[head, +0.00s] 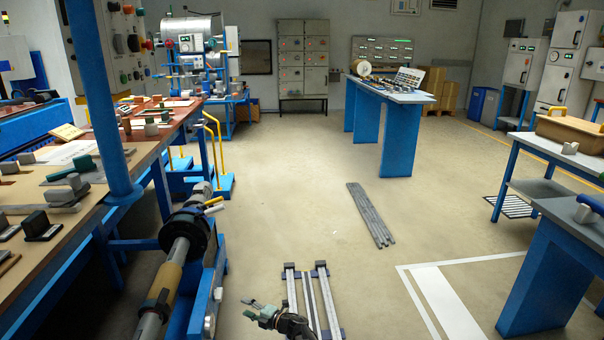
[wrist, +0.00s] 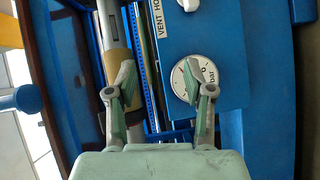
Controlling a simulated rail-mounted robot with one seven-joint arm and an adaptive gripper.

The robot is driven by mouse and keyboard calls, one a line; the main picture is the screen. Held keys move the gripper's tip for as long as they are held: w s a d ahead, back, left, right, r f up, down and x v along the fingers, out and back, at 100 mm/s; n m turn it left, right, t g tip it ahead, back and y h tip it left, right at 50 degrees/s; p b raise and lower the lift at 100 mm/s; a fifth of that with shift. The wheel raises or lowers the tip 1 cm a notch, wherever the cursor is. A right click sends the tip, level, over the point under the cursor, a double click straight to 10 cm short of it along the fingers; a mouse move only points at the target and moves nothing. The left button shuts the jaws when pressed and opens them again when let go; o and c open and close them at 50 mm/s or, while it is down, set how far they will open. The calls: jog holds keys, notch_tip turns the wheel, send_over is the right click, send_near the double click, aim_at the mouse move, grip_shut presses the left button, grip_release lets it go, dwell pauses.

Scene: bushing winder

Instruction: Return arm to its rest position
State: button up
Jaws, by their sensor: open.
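My gripper (head: 259,308) shows low in the middle of the head view, above the floor and the rails, to the right of the winder. In the wrist view its two green-grey fingers (wrist: 162,95) are spread apart with nothing between them. Behind the fingers in that view lie a blue panel (wrist: 205,30) with a round white gauge (wrist: 188,78) and a "VENT" label, and a grey shaft with a tan sleeve (wrist: 119,70). The winder's shaft with a tan wrap (head: 168,283) and black flange stands left of my gripper in the head view.
A cluttered workbench (head: 20,262) and a blue post (head: 97,100) stand at the left. Floor rails (head: 311,298) run below my gripper. Grey bars (head: 370,214) lie on the open floor. Blue tables stand at the right (head: 548,272) and at the back (head: 395,96).

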jog(key=d+f+m+t+h, duration=0.2)
jog(key=d+f+m+h, duration=0.4)
jog(key=d, duration=0.4)
jog(key=d+f+m+t+h, duration=0.1)
jog(key=d+f+m+h, duration=0.3)
jog(key=d+m+h, duration=0.4)
jog(key=s+d+f+m+g+h+b, duration=0.15)
jog(key=s+d+f+m+g, duration=0.3)
jog(key=s+d, duration=0.5)
jog(key=s+d+f+m+g+h+b, duration=0.1)
jog(key=s+d+f+m+g+h, duration=0.45)
jog(key=s, duration=0.75)
jog(key=s+d+r+m+g+y+b, duration=0.1)
jog(key=s+m+g+y+b, duration=0.3)
jog(key=s, duration=1.1)
jog(key=s+d+r+n+g+b, duration=0.15)
jog(key=s+g, duration=0.35)
jog(key=s, duration=0.9)
jog(key=s+d+r+m+g+y+b, duration=0.1)
jog(key=s+m+g+y+b, duration=0.3)
jog(key=s, duration=1.1)
jog(key=w+r+t+h+p, duration=0.1)
jog(key=w+r+t+p, duration=0.1)
jog(key=r+p, duration=0.6)
jog(key=w+r+n+t+p, duration=0.1)
jog(key=r+p, duration=0.7)
jog(key=p, duration=1.2)
jog(key=shift+w+d+r+t+h+p, duration=0.15)
jog(key=shift+w+d+t+h+p, duration=0.2)
jog(key=shift+w+t, duration=0.55)
